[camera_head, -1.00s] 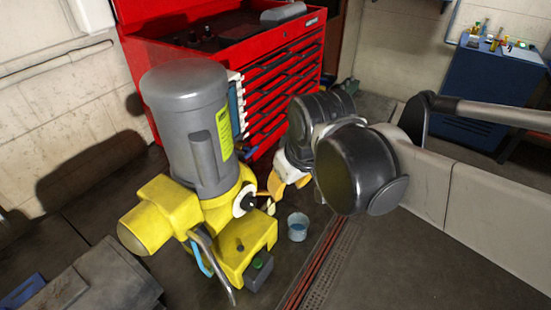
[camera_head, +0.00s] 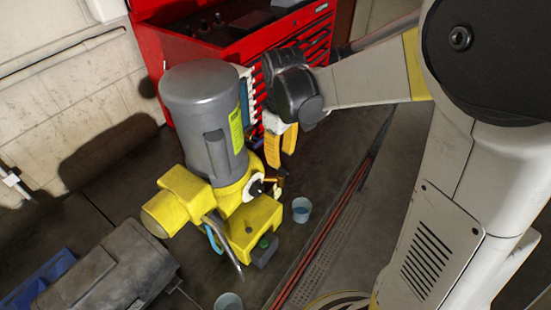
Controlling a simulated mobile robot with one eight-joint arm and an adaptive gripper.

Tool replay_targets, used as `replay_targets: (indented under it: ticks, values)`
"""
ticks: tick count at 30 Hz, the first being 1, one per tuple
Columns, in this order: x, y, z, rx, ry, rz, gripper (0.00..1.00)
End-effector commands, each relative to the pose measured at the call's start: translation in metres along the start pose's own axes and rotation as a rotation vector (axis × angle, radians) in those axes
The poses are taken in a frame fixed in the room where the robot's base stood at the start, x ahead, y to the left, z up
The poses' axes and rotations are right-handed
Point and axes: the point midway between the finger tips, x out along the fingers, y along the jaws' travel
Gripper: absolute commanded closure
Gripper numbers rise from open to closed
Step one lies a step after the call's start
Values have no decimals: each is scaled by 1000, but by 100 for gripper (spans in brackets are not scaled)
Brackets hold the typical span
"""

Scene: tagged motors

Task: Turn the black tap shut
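A motor with a grey cylindrical body (camera_head: 203,110) and a yellow housing (camera_head: 251,222) stands on the floor. A white ring with a dark centre (camera_head: 257,187) is on the housing's right side. A small dark piece (camera_head: 278,185) sticks out beside it; it looks like the black tap, but its handle angle is too small to tell. My gripper (camera_head: 280,164), with two yellow fingers pointing down, is just above this piece. A gap shows between the fingers, and I see nothing held. I cannot tell whether they touch the tap.
A red tool chest (camera_head: 235,45) stands close behind the motor. A small cup (camera_head: 301,209) stands right of the housing, another (camera_head: 228,302) at the front. A grey case (camera_head: 105,270) and a blue bin (camera_head: 40,280) lie at the left.

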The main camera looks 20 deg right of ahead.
Motion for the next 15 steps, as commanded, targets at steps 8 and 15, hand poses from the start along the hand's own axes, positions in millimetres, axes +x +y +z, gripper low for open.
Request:
replay_targets:
  ticks: [8, 15]
  values:
    - [51, 0, 0, 1, 1, 0, 65]
    - [64, 0, 0, 1, 1, 1, 65]
